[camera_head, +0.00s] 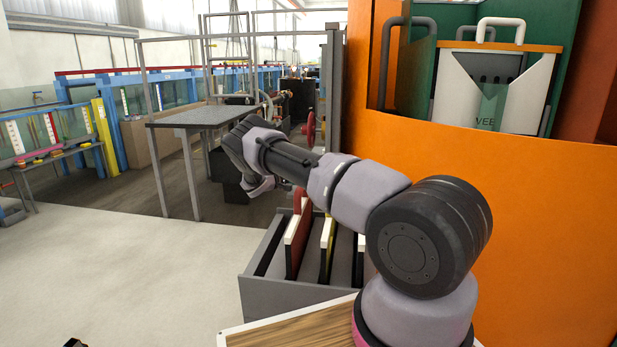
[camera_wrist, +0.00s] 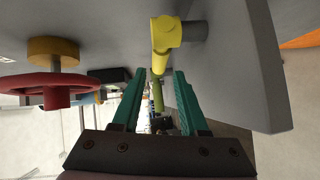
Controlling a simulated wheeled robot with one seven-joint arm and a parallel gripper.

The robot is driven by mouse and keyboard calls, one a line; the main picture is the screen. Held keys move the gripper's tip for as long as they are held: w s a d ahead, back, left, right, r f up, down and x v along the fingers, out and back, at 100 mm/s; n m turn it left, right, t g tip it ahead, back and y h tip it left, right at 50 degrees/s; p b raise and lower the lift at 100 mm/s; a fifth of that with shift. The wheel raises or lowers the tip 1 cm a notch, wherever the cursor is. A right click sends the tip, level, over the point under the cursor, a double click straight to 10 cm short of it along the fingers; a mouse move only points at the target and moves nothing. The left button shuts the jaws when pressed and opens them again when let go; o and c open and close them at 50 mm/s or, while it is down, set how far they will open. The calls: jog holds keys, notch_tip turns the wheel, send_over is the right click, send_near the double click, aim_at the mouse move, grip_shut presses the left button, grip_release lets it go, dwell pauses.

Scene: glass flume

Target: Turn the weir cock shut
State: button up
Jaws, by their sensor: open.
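A yellow fitting (camera_wrist: 165,33) on a short grey stub (camera_wrist: 195,31) shows in the wrist view, with a yellow-to-olive bar (camera_wrist: 158,92) running away from it; it looks like the weir cock and its handle. My gripper (camera_wrist: 161,75) is open, its two teal fingers on either side of the bar in the picture. I cannot tell whether the bar is between the fingers in depth or beyond their tips. I see no contact. In the head view my arm reaches to the left, and its wrist hides the fingertips and the cock.
A red handwheel (camera_wrist: 55,88) with a yellow hub (camera_wrist: 57,48) is left of my fingers in the wrist view. A grey plate (camera_wrist: 255,70) is close on the right. In the head view a grey table (camera_head: 203,116) stands behind my wrist, and an orange panel (camera_head: 540,220) fills the right.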

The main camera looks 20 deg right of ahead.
jog(key=shift+s+a, duration=0.1)
jog(key=shift+a, duration=0.1)
jog(key=c, duration=0.6)
jog(key=shift+w+a+r+m+g+y, duration=0.1)
jog(key=shift+w+a+m+g+y, duration=0.15)
jog(key=shift+m+g, duration=0.45)
grip_shut()
jog(key=a+r+m+g+y, duration=0.1)
jog(key=m, duration=0.1)
jog(key=w+r+m+g+y, duration=0.1)
jog(key=y, duration=0.1)
jog(key=shift+w+a+r+m, duration=0.1)
jog(key=shift+a+r+m, duration=0.1)
jog(key=shift+a+m, duration=0.2)
jog(key=w+a+r+m+g+y, duration=0.1)
jog(key=w+a+r+m+y, duration=0.15)
jog(key=r+y, duration=0.4)
jog(key=shift+m+h, duration=0.45)
jog(key=shift+h, duration=0.35)
jog(key=x, duration=0.8)
jog(key=shift+s+d, duration=0.2)
jog(key=shift+d, duration=0.1)
jog(key=shift+s+d, duration=0.2)
jog(key=shift+d, duration=0.35)
jog(key=shift+s+d+f, duration=0.15)
jog(key=shift+s+d, duration=0.15)
jog(key=shift+d, duration=0.25)
jog(key=shift+s+d+f, duration=0.1)
jog(key=shift+s+d, duration=0.15)
jog(key=shift+d, duration=0.35)
